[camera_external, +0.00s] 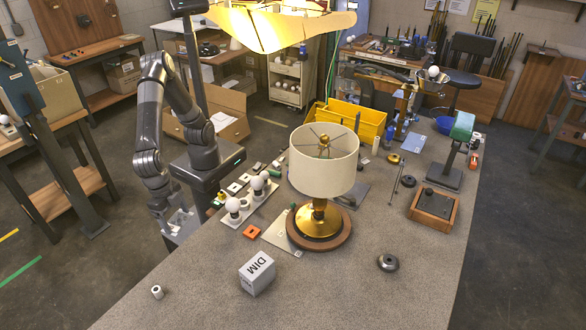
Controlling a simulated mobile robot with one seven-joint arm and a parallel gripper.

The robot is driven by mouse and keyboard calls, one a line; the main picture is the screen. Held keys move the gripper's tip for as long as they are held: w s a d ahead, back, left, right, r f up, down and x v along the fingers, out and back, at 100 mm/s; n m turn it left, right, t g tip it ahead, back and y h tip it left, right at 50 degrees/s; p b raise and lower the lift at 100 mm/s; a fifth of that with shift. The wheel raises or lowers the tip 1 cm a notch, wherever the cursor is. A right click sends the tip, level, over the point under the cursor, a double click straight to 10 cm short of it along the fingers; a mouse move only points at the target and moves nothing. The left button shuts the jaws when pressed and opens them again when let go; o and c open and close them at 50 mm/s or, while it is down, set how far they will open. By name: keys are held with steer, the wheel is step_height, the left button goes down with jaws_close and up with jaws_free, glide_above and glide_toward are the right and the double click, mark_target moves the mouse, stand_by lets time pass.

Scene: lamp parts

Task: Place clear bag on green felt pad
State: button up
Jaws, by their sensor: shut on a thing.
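My gripper (180,224) hangs low beside the left edge of the worktable, pointing down. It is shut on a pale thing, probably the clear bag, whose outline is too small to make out. I cannot clearly pick out the green felt pad. A small green piece (275,172) lies among parts behind the bulbs, and a stand at the back right has a green top (463,126); I cannot tell whether either is felt.
A brass lamp with a cream shade (324,170) stands mid-table on a round wooden base. White bulbs (258,183) on a plate are near my gripper. A DIM box (257,273), a dark disc (388,263) and a wooden box (433,207) stand apart. The front is mostly clear.

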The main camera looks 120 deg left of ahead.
steer(key=w+a+n+g+y, duration=0.1)
steer(key=w+a+n, duration=0.5)
steer(key=a, duration=0.8)
steer(key=w+a+n, duration=0.4)
steer(key=w+a, duration=0.4)
steer(key=a, duration=0.7)
steer(key=s+a+n+g, duration=0.1)
steer(key=s+a+n, duration=0.15)
steer(key=a, duration=0.75)
steer(key=s+a+n, duration=0.1)
steer(key=a+n, duration=0.3)
steer(key=a, duration=0.6)
steer(key=s+a+n+g, duration=0.15)
steer(key=a+n, duration=0.25)
steer(key=a, duration=0.6)
steer(key=shift+t, duration=0.45)
steer(key=a+f, duration=1.2)
steer(key=shift+s, duration=0.15)
steer(key=shift+f, duration=2.1)
